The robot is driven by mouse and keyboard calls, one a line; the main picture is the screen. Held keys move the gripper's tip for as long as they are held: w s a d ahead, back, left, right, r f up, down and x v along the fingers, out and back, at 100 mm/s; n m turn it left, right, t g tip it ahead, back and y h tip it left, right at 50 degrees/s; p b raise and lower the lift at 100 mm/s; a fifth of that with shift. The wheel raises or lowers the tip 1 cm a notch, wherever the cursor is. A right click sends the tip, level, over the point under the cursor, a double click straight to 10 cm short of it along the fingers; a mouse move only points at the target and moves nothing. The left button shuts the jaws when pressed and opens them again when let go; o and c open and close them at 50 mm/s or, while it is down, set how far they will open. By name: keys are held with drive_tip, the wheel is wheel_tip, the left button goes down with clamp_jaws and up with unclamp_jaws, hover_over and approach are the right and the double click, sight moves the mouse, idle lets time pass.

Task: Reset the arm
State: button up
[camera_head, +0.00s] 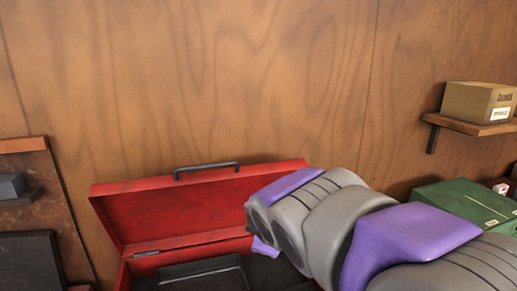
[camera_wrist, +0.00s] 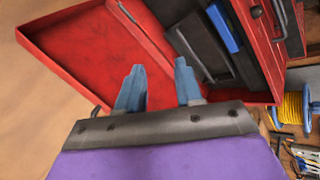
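My arm, grey and purple, reaches in from the lower right of the head view, in front of an open red toolbox (camera_head: 180,212). My gripper (camera_wrist: 159,78) shows in the wrist view with its two blue-grey fingers apart and nothing between them. The fingers point toward the toolbox, whose red lid (camera_wrist: 85,45) fills the upper left of the wrist view. A dark tray (camera_head: 205,276) lies inside the box. A blue object (camera_wrist: 223,30) shows in or on the dark tray in the wrist view. My arm hides the right part of the toolbox in the head view.
A cardboard box (camera_head: 478,101) sits on a wall shelf (camera_head: 470,125) at the right. A green case (camera_head: 465,203) stands below it. Dark items are at the far left. A yellow cable spool (camera_wrist: 292,107) and tools lie at the right of the wrist view. The wooden wall above is bare.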

drive_tip(key=s+d+f+m+g+h+b, duration=0.1)
drive_tip(key=s+d+f+m+g+b, duration=0.1)
drive_tip(key=s+d+f+m+b, duration=0.45)
drive_tip(key=s+d+f+m+g+b, duration=0.1)
drive_tip(key=s+d+f+g, duration=0.25)
drive_tip(key=s+f, duration=0.65)
drive_tip(key=s+d+f+m+g+b, duration=0.3)
drive_tip(key=s+f+m+b, duration=0.4)
drive_tip(key=s+f, duration=0.8)
drive_tip(key=shift+s+g+b, duration=0.3)
drive_tip(key=shift+g+b, duration=0.1)
drive_tip(key=shift+g, duration=0.05)
